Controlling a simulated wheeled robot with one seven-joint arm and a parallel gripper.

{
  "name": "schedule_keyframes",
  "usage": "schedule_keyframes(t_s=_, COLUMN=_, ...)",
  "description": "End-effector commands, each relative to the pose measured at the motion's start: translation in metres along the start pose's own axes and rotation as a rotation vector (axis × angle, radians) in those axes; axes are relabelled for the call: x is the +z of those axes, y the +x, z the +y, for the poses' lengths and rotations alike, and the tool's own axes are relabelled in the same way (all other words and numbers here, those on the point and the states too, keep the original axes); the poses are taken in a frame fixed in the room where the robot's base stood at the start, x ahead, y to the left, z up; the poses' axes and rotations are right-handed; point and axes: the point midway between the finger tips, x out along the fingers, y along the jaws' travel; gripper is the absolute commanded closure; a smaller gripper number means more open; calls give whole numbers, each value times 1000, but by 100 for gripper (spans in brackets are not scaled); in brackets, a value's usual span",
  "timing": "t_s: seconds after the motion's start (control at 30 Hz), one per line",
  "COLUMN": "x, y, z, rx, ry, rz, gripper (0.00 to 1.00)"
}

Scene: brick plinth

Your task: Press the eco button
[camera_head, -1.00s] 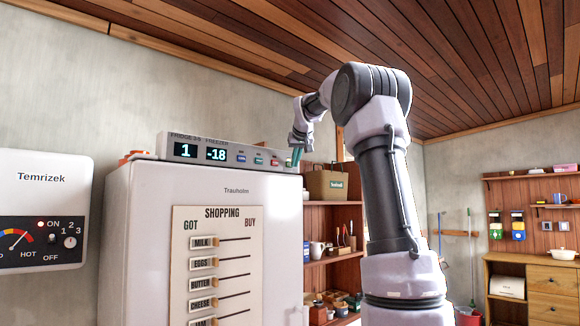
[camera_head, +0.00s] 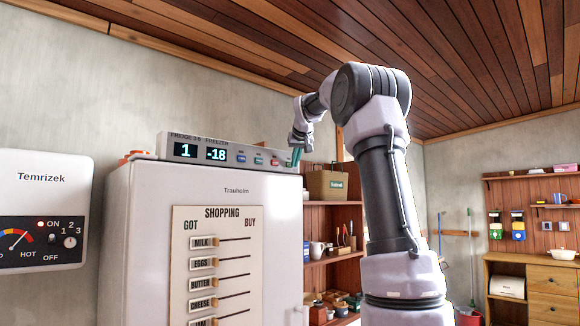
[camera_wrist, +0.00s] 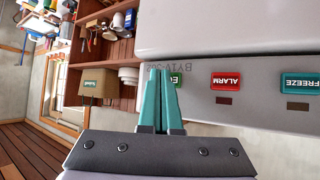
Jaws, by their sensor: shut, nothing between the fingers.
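The eco button (camera_wrist: 175,79) is a green key on the grey control panel (camera_wrist: 200,105) in the wrist view, which shows the panel upside down. My gripper (camera_wrist: 160,70) has teal fingers, shut together and empty. They cover part of the eco button, leaving its right part visible. I cannot tell whether the tips touch the panel. In the head view my gripper (camera_head: 296,156) is at the right end of the panel (camera_head: 225,166) on top of the white fridge (camera_head: 150,220). The eco button cannot be made out there.
A red alarm button (camera_wrist: 225,81) and a teal freeze button (camera_wrist: 308,83) sit on the same panel, to the right of eco in the wrist view. Shelves with a box (camera_head: 328,184) stand right of the fridge. A Temrizek heater (camera_head: 42,205) hangs at left.

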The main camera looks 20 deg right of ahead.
Motion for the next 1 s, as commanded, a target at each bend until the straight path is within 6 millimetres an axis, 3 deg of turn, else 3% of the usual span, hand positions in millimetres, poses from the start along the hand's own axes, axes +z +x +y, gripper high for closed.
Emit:
schedule_keyframes(t_s=0.37, x=2, y=-4, z=3, rx=1, ry=0, rz=0, gripper=100)
schedule_keyframes(t_s=1.0, x=31, y=-43, z=32, rx=2, ry=0, rz=0, gripper=100)
